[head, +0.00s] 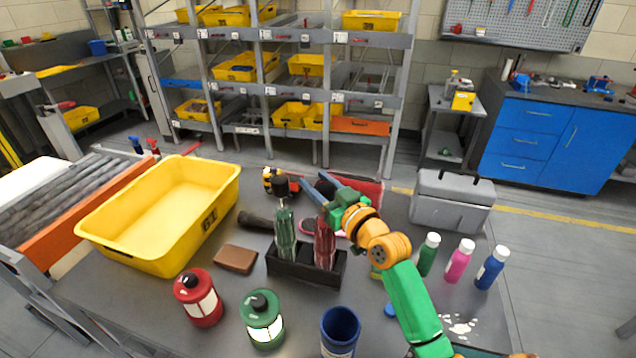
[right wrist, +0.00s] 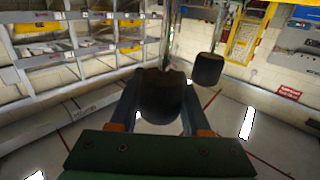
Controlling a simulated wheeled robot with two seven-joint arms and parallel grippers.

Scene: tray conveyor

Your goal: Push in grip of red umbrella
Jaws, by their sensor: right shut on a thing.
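The red umbrella (head: 325,245) stands upright, furled, in the right part of a black stand (head: 307,273) on the grey table. My right gripper (head: 322,188) is above it, coming in from the right. In the right wrist view the gripper (right wrist: 160,112) is shut on a dark grip (right wrist: 160,92), with a finger on each side. In the head view the gripper mostly hides this grip. A green umbrella (head: 285,235) stands to the left in the same stand, its black grip (head: 281,185) raised on a thin shaft. That second grip also shows in the right wrist view (right wrist: 208,70). My left gripper is not in view.
A yellow crate (head: 120,245) is at the left. Bottles (head: 460,261) and a grey cooler box (head: 452,201) are at the right. A brown block (head: 236,259) lies left of the stand.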

